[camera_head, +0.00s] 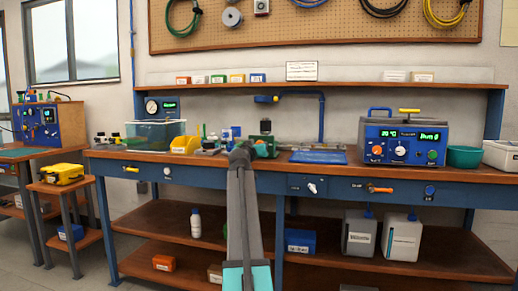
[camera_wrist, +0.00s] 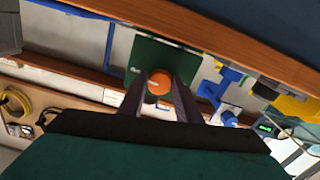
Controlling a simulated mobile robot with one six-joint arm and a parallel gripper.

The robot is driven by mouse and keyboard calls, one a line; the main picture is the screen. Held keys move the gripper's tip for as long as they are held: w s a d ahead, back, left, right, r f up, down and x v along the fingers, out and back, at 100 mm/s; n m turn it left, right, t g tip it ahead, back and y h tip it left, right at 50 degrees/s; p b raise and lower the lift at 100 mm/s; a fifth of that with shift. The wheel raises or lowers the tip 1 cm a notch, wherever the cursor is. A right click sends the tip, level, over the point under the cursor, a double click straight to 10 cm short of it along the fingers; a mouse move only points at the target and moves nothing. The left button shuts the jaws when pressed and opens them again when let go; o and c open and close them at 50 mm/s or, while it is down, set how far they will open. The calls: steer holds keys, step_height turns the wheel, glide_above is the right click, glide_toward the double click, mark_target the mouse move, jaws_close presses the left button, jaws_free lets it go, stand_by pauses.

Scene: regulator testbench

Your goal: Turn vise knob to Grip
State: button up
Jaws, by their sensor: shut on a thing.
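The vise (camera_wrist: 165,53) shows in the wrist view as a dark green block with a small pale label, too small to read. Its orange knob (camera_wrist: 160,82) sits between the two fingers of my gripper (camera_wrist: 160,86), which is shut on it. In the head view the green vise (camera_head: 265,145) stands on the workbench, partly hidden behind my arm. My gripper (camera_head: 243,151) is at its front there, and the knob is hidden. Which way the knob is turned cannot be told.
The workbench (camera_head: 225,169) carries a yellow bin (camera_head: 186,145) and a clear tub (camera_head: 150,135) left of the vise. A blue tray (camera_head: 318,156) and a blue regulator unit (camera_head: 404,141) stand to the right. A shelf (camera_head: 340,86) runs above.

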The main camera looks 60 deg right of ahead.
steer(key=shift+w+a+f, duration=0.1)
steer(key=shift+f, duration=0.05)
steer(key=o, duration=0.9)
steer(key=shift+o, duration=0.8)
steer(key=shift+a, duration=0.1)
steer(key=p+v, duration=0.4)
steer(key=v, duration=0.9)
steer(key=shift+a, duration=0.25)
